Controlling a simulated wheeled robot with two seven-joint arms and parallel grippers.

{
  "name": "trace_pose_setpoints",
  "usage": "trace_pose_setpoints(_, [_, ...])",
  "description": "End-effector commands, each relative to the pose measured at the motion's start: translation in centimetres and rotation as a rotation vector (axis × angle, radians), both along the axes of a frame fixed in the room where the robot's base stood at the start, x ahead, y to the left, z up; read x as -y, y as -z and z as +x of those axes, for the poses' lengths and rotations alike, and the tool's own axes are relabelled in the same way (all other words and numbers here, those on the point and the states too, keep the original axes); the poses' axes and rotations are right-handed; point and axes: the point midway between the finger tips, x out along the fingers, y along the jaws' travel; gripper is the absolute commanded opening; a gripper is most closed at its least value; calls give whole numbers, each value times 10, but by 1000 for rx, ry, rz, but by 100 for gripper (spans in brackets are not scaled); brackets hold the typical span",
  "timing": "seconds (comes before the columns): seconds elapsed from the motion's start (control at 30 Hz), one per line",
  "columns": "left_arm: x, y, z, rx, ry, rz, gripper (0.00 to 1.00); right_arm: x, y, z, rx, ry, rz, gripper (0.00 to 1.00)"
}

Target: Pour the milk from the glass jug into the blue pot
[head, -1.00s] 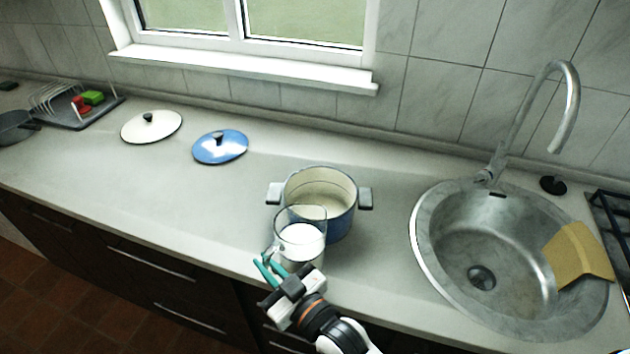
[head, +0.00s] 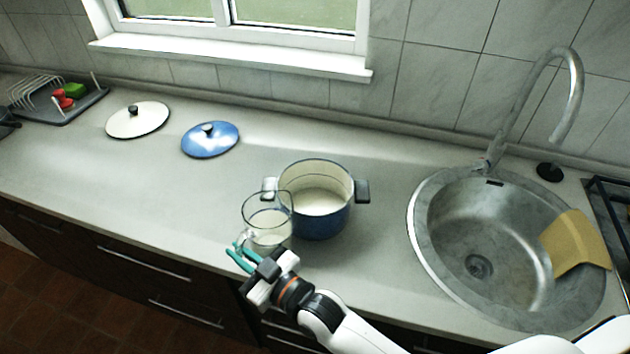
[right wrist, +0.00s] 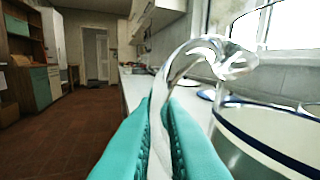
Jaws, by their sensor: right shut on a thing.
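The blue pot (head: 322,222) stands upright on the counter, open, with a cream inside and a pale surface low in it that looks like milk. The glass jug (head: 268,224) is left of the pot and close in front of it, looking about upright. Its lower part looks pale; how much milk it holds is hard to tell. My right gripper (head: 243,257), with teal fingers, is shut on the jug's handle. The right wrist view shows the clear handle (right wrist: 190,62) between the fingers (right wrist: 160,140). My left gripper is not in view.
The blue lid (head: 210,141) and a white lid (head: 138,121) lie at the back left. A dish rack (head: 60,105) is at the far left. The sink (head: 430,245) with a yellow cloth (head: 577,243) is on the right. Counter left of the jug is clear.

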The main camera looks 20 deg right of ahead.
Motion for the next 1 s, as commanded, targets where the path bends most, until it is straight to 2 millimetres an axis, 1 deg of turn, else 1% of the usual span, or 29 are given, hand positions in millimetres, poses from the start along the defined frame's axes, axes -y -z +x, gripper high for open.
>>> trace_pose_setpoints(0.03, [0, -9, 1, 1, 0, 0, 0, 1, -15, 2, 0, 0, 19, 0])
trace_pose_setpoints(0.2, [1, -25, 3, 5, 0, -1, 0, 5, -40, 4, -49, 1, 88, 0])
trace_pose_setpoints(0.37, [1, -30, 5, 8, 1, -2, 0, 10, -53, 8, -98, 0, 152, 0])
trace_pose_setpoints(0.87, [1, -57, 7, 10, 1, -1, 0, 29, -105, 21, -244, 0, 357, 0])
trace_pose_setpoints(1.0, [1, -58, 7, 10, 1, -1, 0, 36, -113, 26, -286, 0, 414, 0])
